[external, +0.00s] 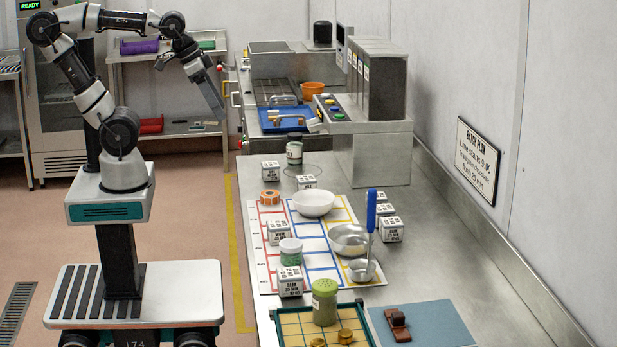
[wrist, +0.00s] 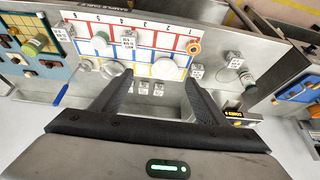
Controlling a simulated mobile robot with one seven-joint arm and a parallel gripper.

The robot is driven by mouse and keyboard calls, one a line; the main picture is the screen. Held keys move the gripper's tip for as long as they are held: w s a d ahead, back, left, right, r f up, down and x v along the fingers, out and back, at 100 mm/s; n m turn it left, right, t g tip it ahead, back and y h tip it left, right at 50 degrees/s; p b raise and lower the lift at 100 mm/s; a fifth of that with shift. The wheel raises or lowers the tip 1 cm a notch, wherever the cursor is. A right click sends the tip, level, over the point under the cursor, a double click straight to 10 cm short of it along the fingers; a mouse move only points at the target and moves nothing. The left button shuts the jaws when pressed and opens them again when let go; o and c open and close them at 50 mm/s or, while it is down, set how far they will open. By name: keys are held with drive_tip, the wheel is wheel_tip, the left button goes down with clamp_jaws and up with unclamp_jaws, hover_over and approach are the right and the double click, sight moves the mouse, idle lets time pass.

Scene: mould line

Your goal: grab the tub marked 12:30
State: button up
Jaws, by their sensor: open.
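No marking 12:30 is legible in either view. A jar with a dark lid (external: 294,149) stands farther back, at right in the wrist view (wrist: 247,79). Several white cubes carry black print, among them one at the board's front left (external: 291,281) and one on its left edge (external: 277,232). My gripper (external: 219,102) is open and empty, raised left of the counter, apart from everything. Its fingers show in the wrist view (wrist: 160,88).
The gridded board (external: 262,262) also bears a white bowl (external: 313,204), a metal bowl (external: 349,239), an orange tape roll (external: 270,197) and a ladle with an upright blue handle (external: 371,210). A green-lidded shaker (external: 325,302) stands in front. The counter's right side (external: 440,255) is clear.

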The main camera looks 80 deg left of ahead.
drive_tip(key=w+a+g+b, duration=0.2)
drive_tip(key=w+a, duration=0.7)
drive_tip(key=w, duration=0.1)
drive_tip(key=n+g+b, duration=0.1)
drive_tip(key=g+b, duration=0.2)
drive_tip(key=b, duration=0.1)
hover_over(270, 164)
drive_tip(key=w, duration=0.2)
wheel_tip(270, 164, down, 15)
drive_tip(key=f, duration=1.2)
drive_tip(key=shift+s, duration=0.35)
drive_tip(key=f, duration=0.2)
drive_tip(key=s+f, duration=0.1)
drive_tip(key=f, duration=0.1)
drive_tip(key=shift+s+f, duration=0.15)
drive_tip(key=shift+f, duration=0.65)
drive_tip(key=c, duration=1.2)
